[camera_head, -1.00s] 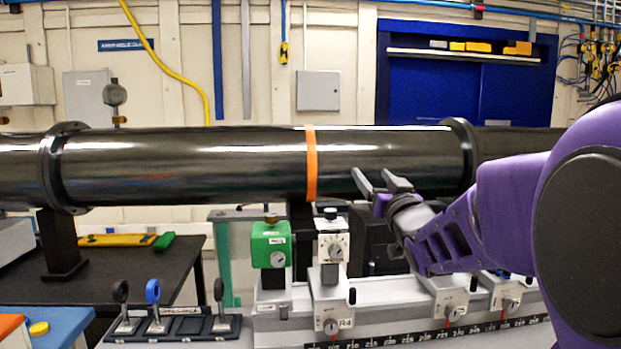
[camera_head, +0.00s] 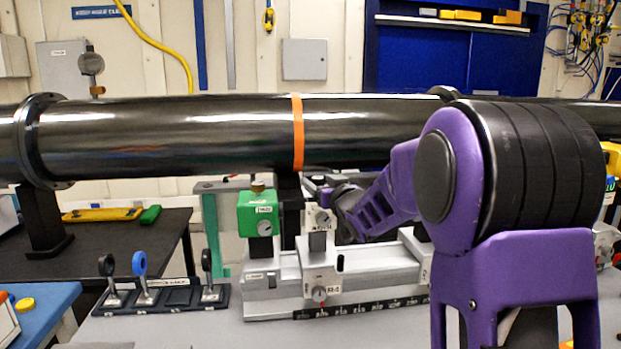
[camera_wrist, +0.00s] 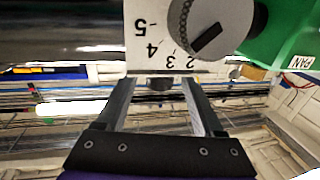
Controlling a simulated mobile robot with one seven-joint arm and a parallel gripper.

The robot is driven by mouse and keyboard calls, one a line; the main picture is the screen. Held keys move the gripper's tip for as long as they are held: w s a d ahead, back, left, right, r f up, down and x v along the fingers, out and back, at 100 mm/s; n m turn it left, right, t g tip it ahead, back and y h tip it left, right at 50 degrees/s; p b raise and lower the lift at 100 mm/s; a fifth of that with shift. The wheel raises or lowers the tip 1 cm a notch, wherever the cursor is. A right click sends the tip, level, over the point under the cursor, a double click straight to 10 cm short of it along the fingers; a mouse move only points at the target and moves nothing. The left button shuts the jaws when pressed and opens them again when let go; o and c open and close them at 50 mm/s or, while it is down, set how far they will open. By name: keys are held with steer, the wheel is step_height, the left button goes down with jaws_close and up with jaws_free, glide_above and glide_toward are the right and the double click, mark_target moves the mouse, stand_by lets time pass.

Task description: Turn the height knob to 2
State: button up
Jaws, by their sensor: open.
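The height knob (camera_wrist: 190,28) is a grey ridged dial on a white plate (camera_wrist: 145,15) at the top of the wrist view. Numbers 2 to 5 show around it. A dark bar crosses its face, its lower-left end near the 2 and 3; I cannot tell which end is the pointer. In the head view the knob (camera_head: 322,217) sits small on the white post of the rail, with its setting unreadable. My gripper (camera_wrist: 157,84) is open and empty, its fingers just below the plate in the wrist view. In the head view my gripper (camera_head: 320,186) is by the post's top, partly hidden.
A green block (camera_head: 258,213) with its own knob stands left of the white post, labelled PAN in the wrist view. The black beam pipe (camera_head: 200,140) runs close above. The rail (camera_head: 270,298) lies below. A holder with ring-topped pieces (camera_head: 180,305) stands at left.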

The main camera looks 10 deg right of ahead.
steer(key=shift+x, duration=2.1)
jaws_close()
